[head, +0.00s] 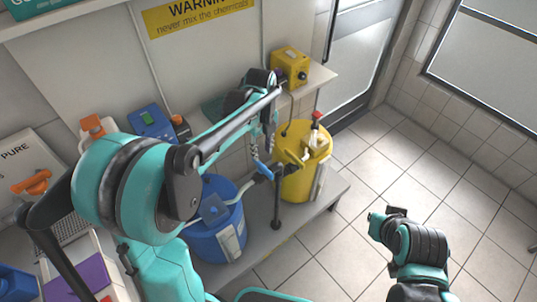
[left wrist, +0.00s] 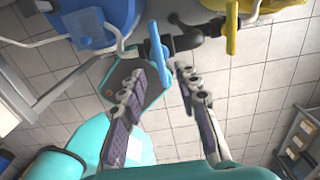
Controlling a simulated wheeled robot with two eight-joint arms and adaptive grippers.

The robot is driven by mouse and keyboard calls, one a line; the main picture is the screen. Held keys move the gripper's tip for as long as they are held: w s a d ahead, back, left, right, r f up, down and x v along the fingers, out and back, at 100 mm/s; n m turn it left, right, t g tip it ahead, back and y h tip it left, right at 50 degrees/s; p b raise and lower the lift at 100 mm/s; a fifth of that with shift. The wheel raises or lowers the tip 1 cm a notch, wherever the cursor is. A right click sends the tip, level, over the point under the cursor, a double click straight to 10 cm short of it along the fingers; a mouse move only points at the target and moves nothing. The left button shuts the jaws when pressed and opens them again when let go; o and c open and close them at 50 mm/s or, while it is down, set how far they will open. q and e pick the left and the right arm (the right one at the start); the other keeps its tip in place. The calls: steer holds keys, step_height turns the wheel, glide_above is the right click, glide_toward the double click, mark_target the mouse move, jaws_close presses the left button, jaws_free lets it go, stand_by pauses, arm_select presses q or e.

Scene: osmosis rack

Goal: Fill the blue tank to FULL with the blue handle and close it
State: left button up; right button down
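The blue tank (head: 205,245) stands on the low grey shelf, partly hidden behind my left arm; a pale strip on its side is too small to read. The blue handle (head: 262,170) is on the pipework between the blue and yellow tanks. In the left wrist view, the blue handle (left wrist: 155,42) stands lengthwise just beyond the fingertips of my left gripper (left wrist: 161,72). Those two fingers are apart, with nothing held between them. In the head view, my left gripper (head: 267,140) is above the blue handle. My right gripper (head: 388,217) is over the floor, its fingers unclear.
The yellow tank (head: 308,175) stands right of the blue one. The yellow handle (left wrist: 232,28) is close right of the blue handle. A yellow box (head: 290,66) sits on the upper ledge. The tiled floor (head: 470,235) at right is clear.

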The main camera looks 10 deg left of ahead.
mark_target(262, 165)
arm_select(q)
step_height(262, 165, down, 7)
steer(key=shift+s+r+b, duration=0.1)
steer(key=shift+b, duration=0.8)
jaws_close()
